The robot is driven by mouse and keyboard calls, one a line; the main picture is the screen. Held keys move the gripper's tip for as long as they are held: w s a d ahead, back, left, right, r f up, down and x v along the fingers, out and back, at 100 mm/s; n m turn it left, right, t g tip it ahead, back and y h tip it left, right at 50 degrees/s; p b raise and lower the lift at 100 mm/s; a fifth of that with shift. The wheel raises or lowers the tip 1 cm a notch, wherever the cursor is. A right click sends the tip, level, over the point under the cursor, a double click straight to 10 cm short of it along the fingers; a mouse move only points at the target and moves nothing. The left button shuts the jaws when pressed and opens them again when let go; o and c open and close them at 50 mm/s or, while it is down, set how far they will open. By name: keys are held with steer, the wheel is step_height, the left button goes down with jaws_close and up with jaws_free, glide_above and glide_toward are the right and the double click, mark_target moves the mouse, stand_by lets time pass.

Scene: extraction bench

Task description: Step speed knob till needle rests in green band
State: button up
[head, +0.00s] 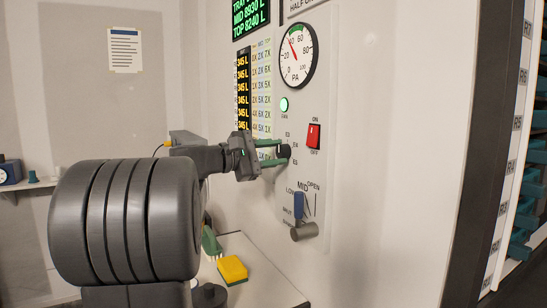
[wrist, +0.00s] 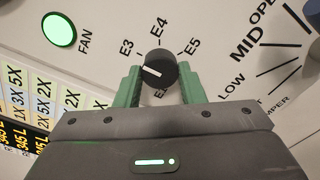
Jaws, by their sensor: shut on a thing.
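The black speed knob (head: 285,151) is on the pale panel, between the green fingertips of my gripper (head: 279,152). In the wrist view the knob (wrist: 158,62) has a fingertip on each side, and my gripper is shut on it. E4 and E5 also show; a label below the knob is mostly hidden. The round PA gauge (head: 297,56) is above. Its red needle (head: 293,48) points up and left, near 40. The green band is too small to place exactly against the needle.
A green fan lamp (head: 284,104) is lit above the knob. A red switch (head: 314,136) is to its right. A damper lever with a blue part (head: 299,206) and a grey end is below. A yellow sponge (head: 232,269) lies on the bench under my arm.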

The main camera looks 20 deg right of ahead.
stand_by(0.3)
steer(key=o, duration=1)
steer(key=a, duration=0.9)
steer(key=s+a, duration=0.1)
steer(key=a, duration=0.3)
steer(key=shift+a, duration=0.4)
steer(key=shift+d, duration=0.1)
steer(key=d, duration=0.9)
steer(key=w+d, duration=0.1)
steer(key=d, duration=0.3)
steer(key=shift+d, duration=0.35)
steer(key=shift+a, duration=0.2)
